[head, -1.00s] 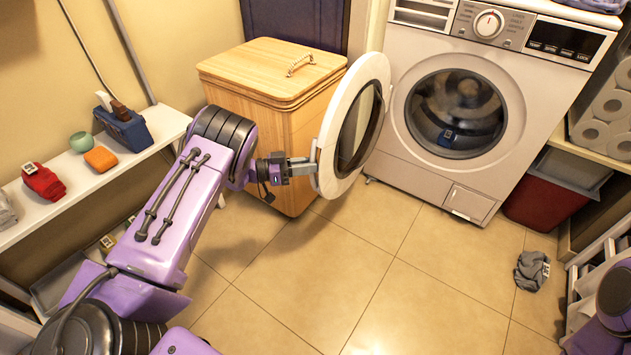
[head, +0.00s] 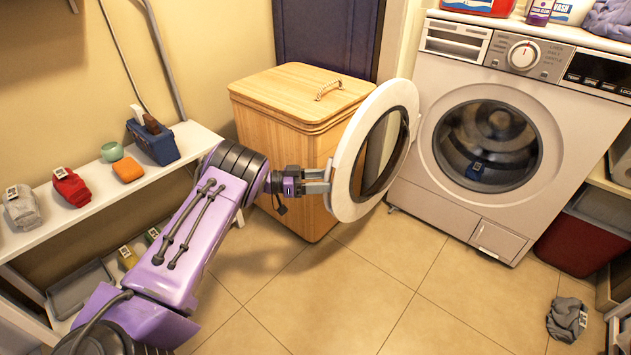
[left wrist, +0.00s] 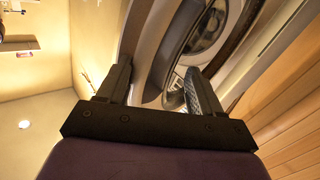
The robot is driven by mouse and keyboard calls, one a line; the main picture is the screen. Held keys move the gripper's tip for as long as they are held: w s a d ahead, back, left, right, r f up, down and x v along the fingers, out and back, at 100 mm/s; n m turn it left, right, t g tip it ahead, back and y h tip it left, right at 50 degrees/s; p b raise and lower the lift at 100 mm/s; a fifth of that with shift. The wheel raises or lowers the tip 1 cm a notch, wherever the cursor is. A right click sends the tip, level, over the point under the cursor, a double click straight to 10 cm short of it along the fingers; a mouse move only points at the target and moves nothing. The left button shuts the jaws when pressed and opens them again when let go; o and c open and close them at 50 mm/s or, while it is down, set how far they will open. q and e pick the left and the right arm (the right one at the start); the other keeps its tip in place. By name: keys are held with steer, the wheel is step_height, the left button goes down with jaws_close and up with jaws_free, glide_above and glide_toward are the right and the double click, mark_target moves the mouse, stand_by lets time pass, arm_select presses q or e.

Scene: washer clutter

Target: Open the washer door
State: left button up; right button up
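The washer (head: 460,190) stands at the back right with its round drum opening (head: 487,145) uncovered. Its round white-rimmed door (head: 347,190) is swung wide open to the left, in front of the wooden hamper. My left gripper (head: 326,181) is at the door's left outer edge, on the side away from the washer. In the left wrist view its two fingers (left wrist: 158,88) stand apart, with the door's rim and glass (left wrist: 185,50) beyond them. No firm grip on the rim shows; whether a finger touches it is unclear. My right gripper is out of view.
The wooden hamper (head: 275,130) stands close behind the door and my left gripper. A white shelf (head: 95,205) with small items runs along the left wall. A grey cloth (head: 567,319) lies on the floor at right. The tiled floor (head: 370,285) in front is clear.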

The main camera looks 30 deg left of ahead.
arm_select(q)
steer(key=shift+a+r, duration=0.3)
steer(key=shift+r, duration=0.15)
steer(key=p+v, duration=0.2)
steer(key=v, duration=0.8)
steer(key=shift+s+a+f, duration=0.2)
steer(key=shift+s+f, duration=0.1)
